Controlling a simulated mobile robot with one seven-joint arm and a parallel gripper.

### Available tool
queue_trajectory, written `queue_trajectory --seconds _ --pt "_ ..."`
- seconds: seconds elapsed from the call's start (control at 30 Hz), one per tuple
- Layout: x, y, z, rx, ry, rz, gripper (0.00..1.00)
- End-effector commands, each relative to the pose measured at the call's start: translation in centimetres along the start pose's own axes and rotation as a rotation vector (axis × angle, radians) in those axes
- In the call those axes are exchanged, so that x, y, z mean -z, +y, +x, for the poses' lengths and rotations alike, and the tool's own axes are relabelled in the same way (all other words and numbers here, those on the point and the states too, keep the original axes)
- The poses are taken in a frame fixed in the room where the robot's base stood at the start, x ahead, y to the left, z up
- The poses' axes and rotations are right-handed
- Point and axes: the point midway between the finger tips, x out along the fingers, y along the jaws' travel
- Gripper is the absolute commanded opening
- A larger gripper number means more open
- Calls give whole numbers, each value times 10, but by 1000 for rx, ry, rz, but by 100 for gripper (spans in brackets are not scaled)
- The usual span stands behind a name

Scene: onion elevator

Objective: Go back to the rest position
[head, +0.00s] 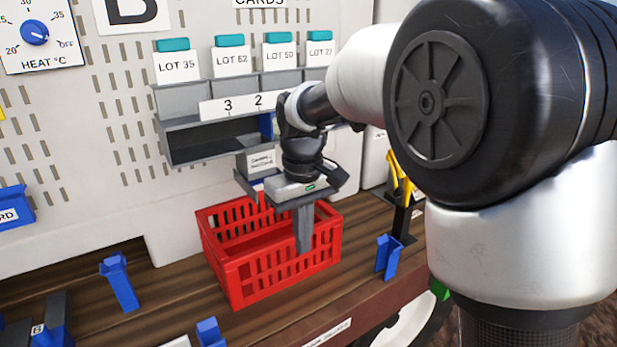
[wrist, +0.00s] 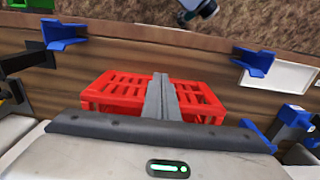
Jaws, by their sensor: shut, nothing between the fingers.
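My gripper (head: 304,250) is above and partly in front of the red crate (head: 283,287), its fingers pointing down over the crate's right part. The fingers are together with nothing between them. In the wrist view my gripper (wrist: 161,78) shows its closed fingers in front of the red crate (wrist: 118,86). The crate stands on the wooden bench (head: 180,275). It looks empty where its inside shows; part of it is hidden behind the fingers.
A grey shelf (head: 215,151) with several lot cards hangs on the pegboard behind my gripper. Blue holders (head: 120,285) stand left of the crate, and another (head: 387,257) stands at its right. A yellow-handled tool (head: 400,180) stands right. A heat dial (head: 35,32) is at upper left.

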Motion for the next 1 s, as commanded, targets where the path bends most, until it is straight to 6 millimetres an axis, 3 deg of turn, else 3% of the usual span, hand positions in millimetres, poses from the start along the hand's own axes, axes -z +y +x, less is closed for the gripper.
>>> queue_trajectory --seconds 0.17,0.3,0.5,0.6,0.8,1.0 --pt "-47 19 -39 -21 92 109 0" --pt "-109 31 -67 -49 200 243 0" --pt "-191 34 -78 -98 349 424 0" --pt "-220 32 -75 -120 406 493 0" --pt "-247 29 -66 -143 464 564 0" --pt "-250 28 -64 -144 469 572 0"
